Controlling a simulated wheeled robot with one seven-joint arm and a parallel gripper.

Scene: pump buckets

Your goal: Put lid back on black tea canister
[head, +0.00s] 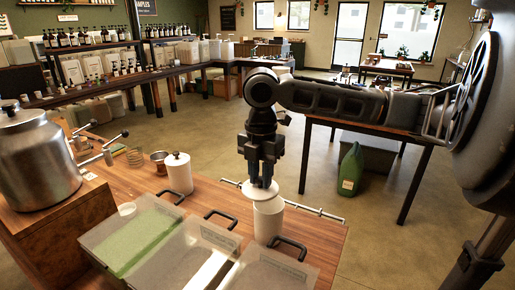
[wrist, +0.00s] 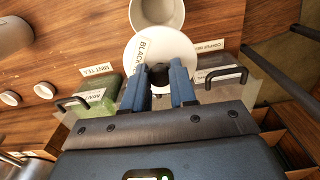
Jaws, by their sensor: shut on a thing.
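My gripper (head: 262,184) is shut on the dark knob of a round white lid (head: 250,192). In the wrist view my two blue fingers (wrist: 160,80) pinch the knob, and the lid (wrist: 178,50) carries a label of which "BLACK" can be read. The white canister (head: 267,222) stands upright near the table's right end, under the lid in the head view. In the wrist view the canister (wrist: 157,12) is open at the top, and the lid overlaps its near edge, off centre. Whether the lid touches the rim cannot be told.
A lidded white canister (head: 179,174) stands to the left on the wooden table (head: 315,232). Clear bins with black handles, one holding green material (head: 140,238), line the front. A metal rail (head: 318,212) runs behind the canister. A large metal vessel (head: 35,160) is far left.

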